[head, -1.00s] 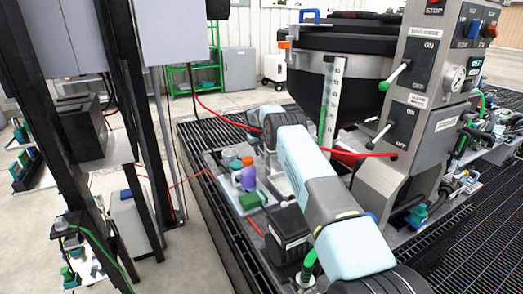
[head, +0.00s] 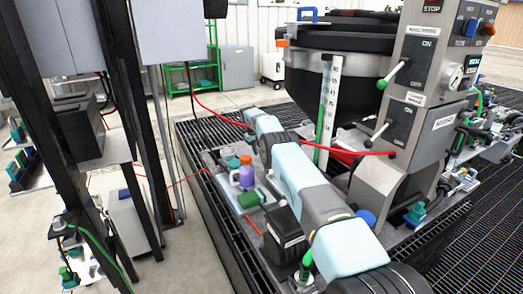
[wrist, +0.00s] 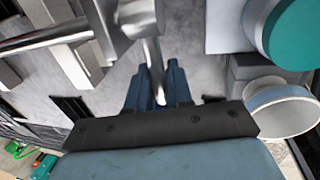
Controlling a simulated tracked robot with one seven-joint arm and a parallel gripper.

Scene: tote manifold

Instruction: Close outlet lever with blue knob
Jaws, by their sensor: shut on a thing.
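In the wrist view, my gripper (wrist: 152,82) has its two dark blue fingers closed around the lower end of a thin grey metal lever (wrist: 154,62). The lever runs down from a metal fitting (wrist: 137,18) at the top. No blue knob shows clearly there; the fingers cover the lever's end. In the head view my own arm hides the gripper and the lever. A round blue piece (head: 367,217) shows just right of my arm; I cannot tell whether it belongs to the lever.
A teal-faced round part (wrist: 295,40) and a white cup-like part (wrist: 283,110) lie close right of my gripper. A horizontal pipe (wrist: 45,40) is at left.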

